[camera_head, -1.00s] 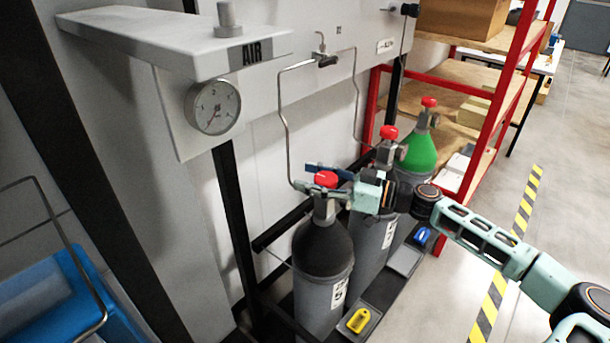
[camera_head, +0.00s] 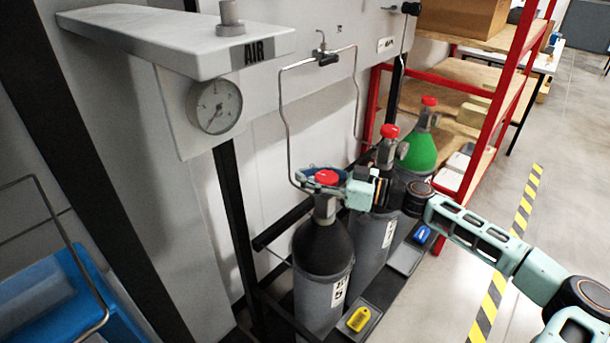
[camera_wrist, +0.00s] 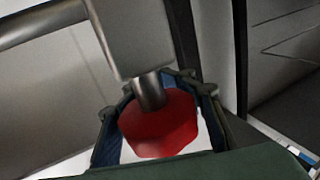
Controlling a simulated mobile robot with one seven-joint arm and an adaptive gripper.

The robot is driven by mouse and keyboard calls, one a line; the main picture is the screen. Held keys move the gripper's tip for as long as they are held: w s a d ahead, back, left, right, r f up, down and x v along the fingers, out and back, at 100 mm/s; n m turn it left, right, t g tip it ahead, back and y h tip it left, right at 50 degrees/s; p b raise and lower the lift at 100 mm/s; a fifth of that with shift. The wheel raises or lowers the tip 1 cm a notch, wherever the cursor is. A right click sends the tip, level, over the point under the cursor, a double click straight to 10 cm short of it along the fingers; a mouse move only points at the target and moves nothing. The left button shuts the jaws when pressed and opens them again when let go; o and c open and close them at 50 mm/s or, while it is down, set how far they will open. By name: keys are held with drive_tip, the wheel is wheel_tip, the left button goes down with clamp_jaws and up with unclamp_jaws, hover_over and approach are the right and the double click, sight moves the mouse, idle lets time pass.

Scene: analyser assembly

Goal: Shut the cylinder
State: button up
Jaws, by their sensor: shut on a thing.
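The nearest gas cylinder (camera_head: 322,248) has a black shoulder and a grey body and stands upright in the rack. Its red valve knob (camera_head: 326,177) sits on top of a metal valve. My gripper (camera_head: 318,174) reaches in from the right and is shut around this knob. In the wrist view the red knob (camera_wrist: 158,124) lies between the two dark blue fingers of my gripper (camera_wrist: 158,115), with the metal valve stem above it in the picture. Part of the knob's side is hidden by the fingers in the head view.
A second grey cylinder (camera_head: 371,240) and a green-topped one (camera_head: 420,150) stand behind. A pressure gauge (camera_head: 214,106) hangs under the AIR panel. A bent pipe (camera_head: 287,120) runs close to the gripper.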

drive_tip(key=shift+w+d+f, duration=0.1)
drive_tip(key=shift+w+d, duration=0.1)
drive_tip(key=shift+d, duration=0.15)
clamp_jaws()
idle(0.4)
